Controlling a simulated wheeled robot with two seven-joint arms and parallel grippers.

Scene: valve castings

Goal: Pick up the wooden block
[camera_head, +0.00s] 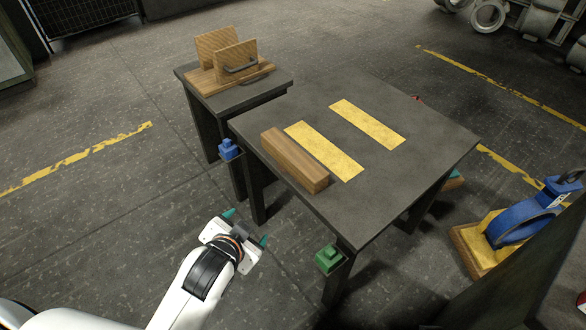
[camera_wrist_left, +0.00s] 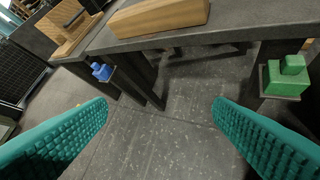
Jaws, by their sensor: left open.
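The wooden block (camera_head: 294,162) is a long brown bar lying on the dark table (camera_head: 410,168), along its near left edge. In the left wrist view the block (camera_wrist_left: 160,17) shows at the top, beyond the fingers and cut off by the frame edge. My left gripper (camera_head: 245,228) is in front of the table, apart from the block, open and empty. Its two teal ribbed fingers (camera_wrist_left: 165,125) stand wide apart in the wrist view, with only floor between them. My right gripper is not in view.
Two yellow strips (camera_head: 324,151) (camera_head: 368,124) mark the tabletop beside the block. A smaller table (camera_head: 250,97) holds a wooden rack with a dark handle (camera_head: 228,58). A blue piece (camera_head: 228,149) and a green piece (camera_head: 329,258) sit on small ledges at the table legs.

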